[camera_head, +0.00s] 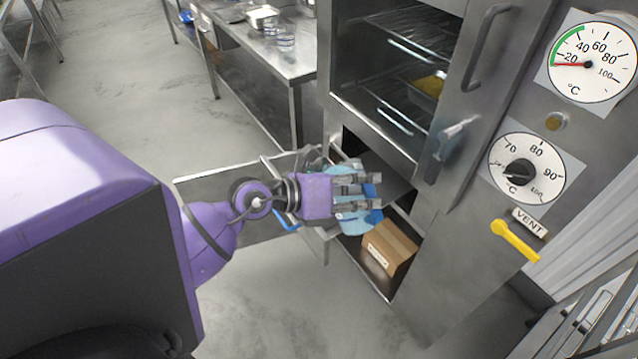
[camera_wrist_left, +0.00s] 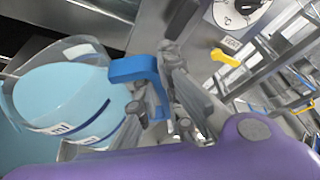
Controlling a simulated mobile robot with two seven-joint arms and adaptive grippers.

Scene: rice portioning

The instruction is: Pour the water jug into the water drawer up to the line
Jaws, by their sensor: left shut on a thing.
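My left gripper (camera_head: 365,200) is shut on the blue handle of the water jug (camera_head: 350,224), in front of the steam cabinet's lower opening. In the left wrist view the clear jug (camera_wrist_left: 62,95) is at the left with light blue water in it, and its blue handle (camera_wrist_left: 138,68) lies at the gripper fingers (camera_wrist_left: 172,100). The open metal water drawer (camera_head: 215,174) extends left from the cabinet, under my arm and the jug. Its inside, its water level and the line are hidden. My right gripper is not in view.
The steel cabinet (camera_head: 455,225) has a glass door, two dials and a yellow vent lever (camera_head: 515,240). A cardboard box (camera_head: 388,248) sits in its lower compartment. A steel table (camera_head: 285,65) with containers stands behind. The floor at front left is clear.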

